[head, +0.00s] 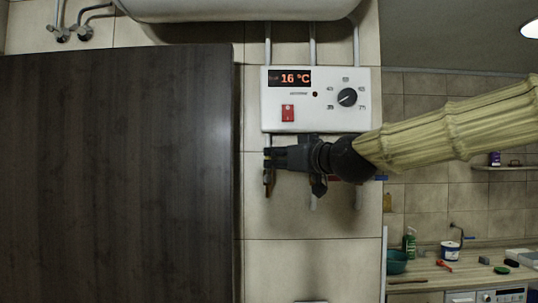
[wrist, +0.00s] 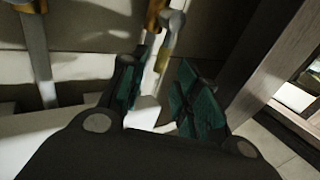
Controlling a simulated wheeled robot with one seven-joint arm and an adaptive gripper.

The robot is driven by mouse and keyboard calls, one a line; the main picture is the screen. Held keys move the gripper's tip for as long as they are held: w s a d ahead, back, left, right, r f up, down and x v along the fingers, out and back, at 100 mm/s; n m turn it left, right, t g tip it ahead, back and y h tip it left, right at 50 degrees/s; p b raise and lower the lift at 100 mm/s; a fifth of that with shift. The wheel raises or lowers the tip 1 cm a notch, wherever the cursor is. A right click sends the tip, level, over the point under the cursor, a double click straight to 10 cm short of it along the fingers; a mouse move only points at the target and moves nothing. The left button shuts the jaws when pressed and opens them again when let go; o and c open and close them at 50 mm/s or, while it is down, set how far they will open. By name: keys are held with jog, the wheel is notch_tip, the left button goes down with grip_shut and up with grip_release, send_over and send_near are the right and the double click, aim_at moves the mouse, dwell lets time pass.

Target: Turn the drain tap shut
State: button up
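My gripper (head: 270,158) is in front of the left pipe, just below the white control box in the head view. In the wrist view its two teal-padded fingers (wrist: 158,98) stand apart, with a gap between them. A brass and grey fitting (wrist: 165,48), which looks like the drain tap, shows just beyond and between the fingertips. I cannot tell whether a finger touches it. In the head view a brass-coloured pipe end (head: 267,178) hangs just below the gripper. The tap's handle and its turn position are not clear, partly hidden by my gripper.
The control box (head: 320,112) reads 16 °C and sits close above my arm. A white tank (head: 235,8) is overhead. A dark cabinet panel (head: 115,175) stands close on the left. Other pipes run behind my wrist. The tiled wall (head: 310,265) below is mostly clear.

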aim_at(269, 157)
jog(key=shift+p+x, duration=1.15)
jog(key=shift+x, duration=1.3)
grip_shut()
